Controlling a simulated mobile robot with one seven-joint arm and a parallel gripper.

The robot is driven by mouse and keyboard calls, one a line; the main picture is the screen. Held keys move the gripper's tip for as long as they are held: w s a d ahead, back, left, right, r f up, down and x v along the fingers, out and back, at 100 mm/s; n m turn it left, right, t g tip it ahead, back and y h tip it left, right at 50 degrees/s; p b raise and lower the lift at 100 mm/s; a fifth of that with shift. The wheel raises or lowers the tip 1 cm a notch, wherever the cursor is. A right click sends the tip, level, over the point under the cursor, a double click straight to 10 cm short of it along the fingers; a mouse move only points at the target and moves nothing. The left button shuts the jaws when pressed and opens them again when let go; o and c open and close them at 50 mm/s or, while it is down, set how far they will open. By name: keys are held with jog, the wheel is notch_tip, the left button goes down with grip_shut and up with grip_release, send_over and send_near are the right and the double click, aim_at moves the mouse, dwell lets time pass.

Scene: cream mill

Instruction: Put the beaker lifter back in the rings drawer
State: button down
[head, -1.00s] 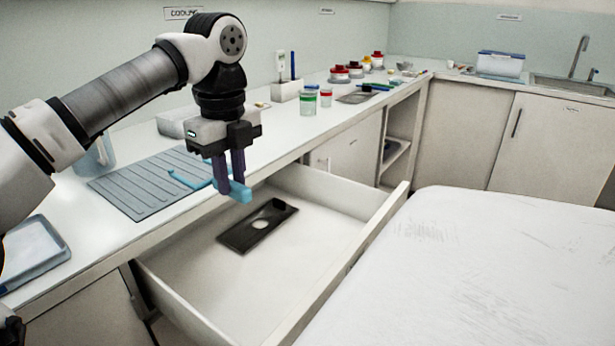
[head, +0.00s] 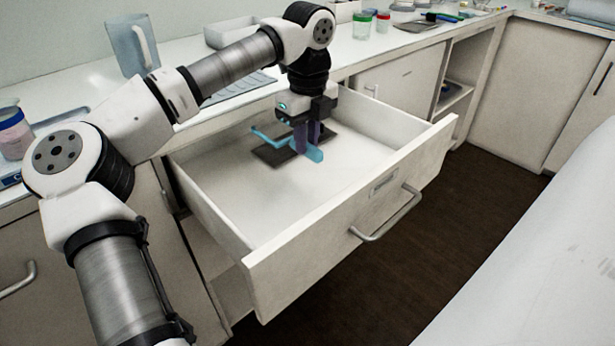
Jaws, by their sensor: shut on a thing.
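The beaker lifter (head: 314,154) is a light blue tool with a thin bent arm reaching to the left. My gripper (head: 306,140) points down and is shut on it. Both are over the inside of the open drawer (head: 240,190), toward its back. I cannot tell whether the lifter touches anything below it. A flat dark plate (head: 275,153) lies on the drawer floor behind and below the gripper, partly hidden by it and the lifter.
The drawer's front panel (head: 350,215) with its handle (head: 385,215) stands out over the dark floor. The front part of the drawer is bare. On the counter are a grey ribbed mat (head: 240,90), a clear jug (head: 133,48) and jars (head: 363,24). A white surface (head: 540,260) is at right.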

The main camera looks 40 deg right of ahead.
notch_tip(320, 180, down, 10)
jog(key=shift+r+b, duration=0.2)
jog(key=shift+b, duration=0.1)
jog(key=shift+f, duration=0.1)
jog(key=c, duration=1.3)
grip_release()
notch_tip(320, 180, up, 12)
jog(key=shift+s+r+p, duration=0.1)
jog(key=shift+s+p, duration=0.05)
jog(key=shift+p, duration=0.35)
